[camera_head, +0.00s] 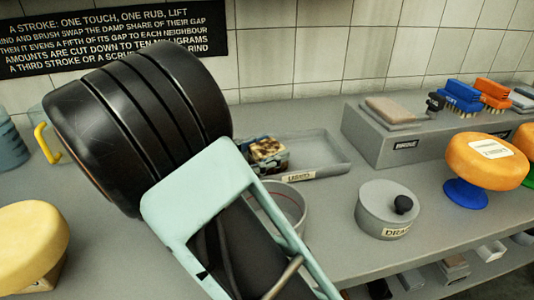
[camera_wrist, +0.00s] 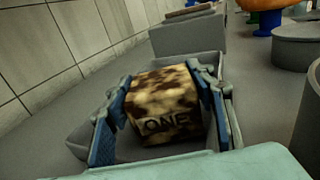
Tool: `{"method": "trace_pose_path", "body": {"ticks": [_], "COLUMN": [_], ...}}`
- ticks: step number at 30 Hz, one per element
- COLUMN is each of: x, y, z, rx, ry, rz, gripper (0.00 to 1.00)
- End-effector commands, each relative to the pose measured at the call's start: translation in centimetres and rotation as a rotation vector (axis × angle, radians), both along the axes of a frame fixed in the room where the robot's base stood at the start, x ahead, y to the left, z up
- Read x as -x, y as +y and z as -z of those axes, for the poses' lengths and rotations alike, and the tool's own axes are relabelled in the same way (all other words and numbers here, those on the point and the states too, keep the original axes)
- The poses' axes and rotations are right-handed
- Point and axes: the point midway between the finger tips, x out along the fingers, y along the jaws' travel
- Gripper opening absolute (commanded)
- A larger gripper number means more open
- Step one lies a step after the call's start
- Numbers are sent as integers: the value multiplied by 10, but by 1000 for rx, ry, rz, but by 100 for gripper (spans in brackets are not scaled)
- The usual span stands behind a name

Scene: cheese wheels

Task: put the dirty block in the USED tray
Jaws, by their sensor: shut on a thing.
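The dirty block (camera_wrist: 165,108) is cream with dark brown stains and the letters ONE on its near face. In the wrist view my gripper (camera_wrist: 162,120) is shut on it, with a blue-padded finger on each side. In the head view the block (camera_head: 268,151) and fingertips show past my arm, at the left end of the grey USED tray (camera_head: 325,153). I cannot tell whether the block touches the tray floor. The rest of the tray looks empty. My arm hides the tray's near left part.
A round grey tub (camera_head: 290,205) stands just in front of the tray. A lidded grey pot (camera_head: 388,210) is to its right. A grey box (camera_head: 400,135) carries a pale block, beside brushes (camera_head: 462,95). Cheese wheels stand right (camera_head: 485,157) and left (camera_head: 32,235). A tiled wall is behind.

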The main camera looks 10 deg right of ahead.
Motion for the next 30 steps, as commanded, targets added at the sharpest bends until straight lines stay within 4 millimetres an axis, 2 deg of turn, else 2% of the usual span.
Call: {"method": "trace_pose_path", "body": {"ticks": [11,12,17,27,30], "x": [0,0,0,1,5], "y": [0,0,0,1,14], "z": [6,7,7,3,3], "rx": [0,0,-2,-2,-1], "ry": [-1,-1,-1,-2,-1], "rz": [0,0,0,-1,-4], "gripper": [23,51,68,68,68]}}
